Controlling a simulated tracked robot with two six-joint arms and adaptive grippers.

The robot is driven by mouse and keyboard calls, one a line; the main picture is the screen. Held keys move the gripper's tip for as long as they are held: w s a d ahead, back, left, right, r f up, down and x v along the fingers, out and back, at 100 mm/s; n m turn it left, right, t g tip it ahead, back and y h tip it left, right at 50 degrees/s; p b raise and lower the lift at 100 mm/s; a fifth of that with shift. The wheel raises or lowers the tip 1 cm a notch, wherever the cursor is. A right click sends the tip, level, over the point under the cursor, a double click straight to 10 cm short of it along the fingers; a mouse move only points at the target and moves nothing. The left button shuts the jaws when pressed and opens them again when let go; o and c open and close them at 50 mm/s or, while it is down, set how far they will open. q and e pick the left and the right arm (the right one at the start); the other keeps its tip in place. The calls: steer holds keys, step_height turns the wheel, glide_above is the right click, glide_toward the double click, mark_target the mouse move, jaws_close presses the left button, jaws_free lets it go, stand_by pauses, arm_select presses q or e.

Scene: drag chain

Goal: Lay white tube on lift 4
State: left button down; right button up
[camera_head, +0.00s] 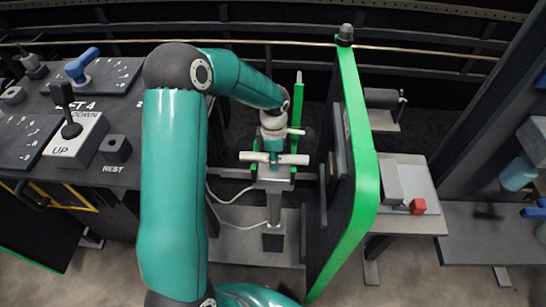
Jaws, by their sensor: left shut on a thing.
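The white tube (294,159) lies crosswise, close to level, in the middle of the head view. My left gripper (273,150) reaches down over its middle and is shut on it, hiding that part. Directly below the tube in the picture is the grey top of a lift (272,185) on an upright post; I cannot tell whether the tube touches it. My right gripper is not in view.
A control panel at left carries a lever box marked UP and DOWN (76,139), lettering ending in 4, and a REST button (115,149). A tall green-edged panel (365,165) stands close right of the lift.

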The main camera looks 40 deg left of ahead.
arm_select(q)
steer(key=shift+f, duration=0.15)
steer(key=c, duration=0.8)
jaws_free()
steer(key=shift+r, duration=3.95)
